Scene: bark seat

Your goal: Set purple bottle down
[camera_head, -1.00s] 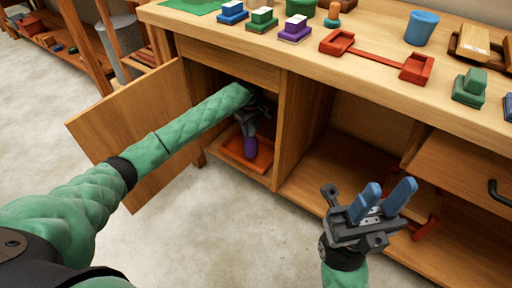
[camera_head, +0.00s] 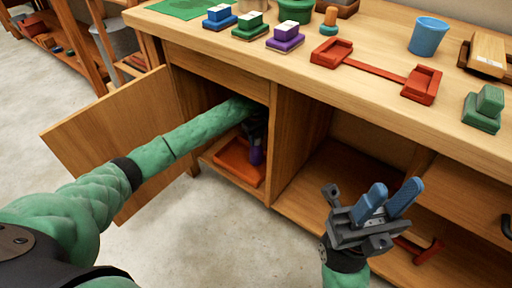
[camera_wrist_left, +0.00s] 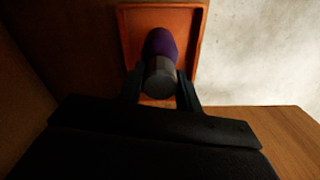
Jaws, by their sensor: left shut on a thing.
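The purple bottle (camera_head: 256,155) is inside the left cabinet compartment, over or on an orange tray (camera_head: 232,163). In the left wrist view the bottle (camera_wrist_left: 160,43) shows a purple body and a grey cap, with the orange tray (camera_wrist_left: 195,30) around and behind it. My left gripper (camera_wrist_left: 160,85) is shut on the bottle at its grey end. In the head view the left gripper (camera_head: 257,128) is partly hidden by the cabinet's shadow and divider. I cannot tell whether the bottle touches the tray. My right gripper (camera_head: 385,200) is open and empty in front of the bench.
The open cabinet door (camera_head: 105,135) stands left of my left arm. A wooden divider (camera_head: 290,140) is close on the right. The bench top holds several coloured blocks, a red bracket (camera_head: 375,68) and a blue cup (camera_head: 428,37). The floor in front is clear.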

